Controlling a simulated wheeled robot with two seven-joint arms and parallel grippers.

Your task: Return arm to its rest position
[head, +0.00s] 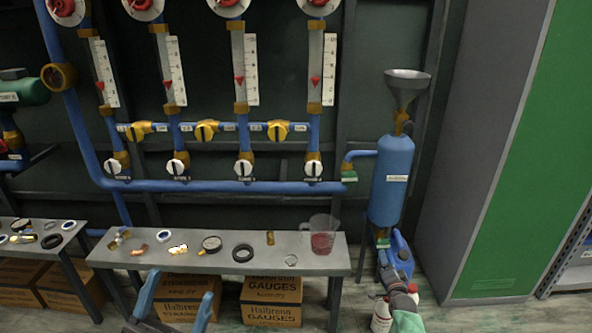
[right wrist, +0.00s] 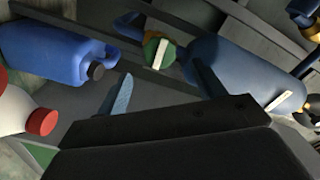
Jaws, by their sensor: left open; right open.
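My left gripper (head: 176,298) is open and empty at the bottom of the head view, in front of the bench. My right gripper (head: 394,272) is at the lower right in the head view, below the blue tank (head: 391,180) and beside the blue jug (head: 402,248). In the right wrist view, my right gripper (right wrist: 162,70) has its two blue fingers spread apart with nothing held between them. A green valve handle with a white bar (right wrist: 160,52) shows beyond the fingertips. The blue tank (right wrist: 240,70) also shows there, to the right.
In the right wrist view, a blue jug (right wrist: 50,50) and a white bottle with a red cap (right wrist: 18,108) lie left of the fingers. The bench (head: 215,267) holds a measuring cup with red liquid (head: 323,238) and small fittings. Boxes (head: 272,302) stand underneath.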

